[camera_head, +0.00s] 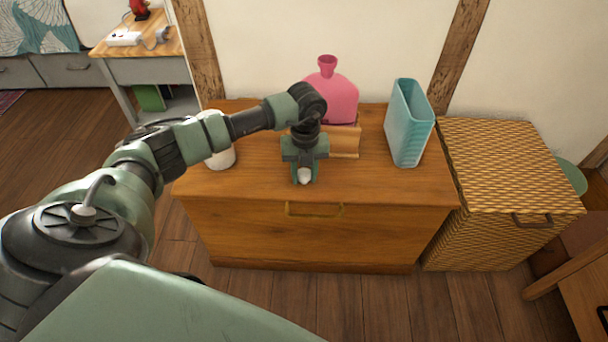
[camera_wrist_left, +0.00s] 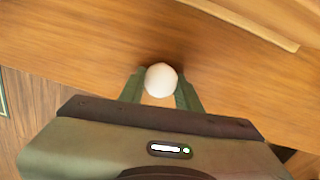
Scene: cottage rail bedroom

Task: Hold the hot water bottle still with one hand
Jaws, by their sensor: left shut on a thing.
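The pink hot water bottle (camera_head: 338,95) stands upright in a wooden holder (camera_head: 345,145) at the back of the wooden chest, its neck at the top. My left gripper (camera_head: 304,174) is in front of the bottle, over the front part of the chest top, and apart from it. It is shut on a small white rounded object (camera_head: 305,176). In the left wrist view this white object (camera_wrist_left: 160,78) sits between the two green fingers. My left wrist hides the lower left part of the bottle and holder. My right gripper is in neither view.
The wooden chest (camera_head: 240,185) carries a white container (camera_head: 220,157) partly behind my left arm and a tall teal container (camera_head: 409,125) at the right. A wicker basket (camera_head: 510,170) stands right of the chest. The chest top's front right is clear.

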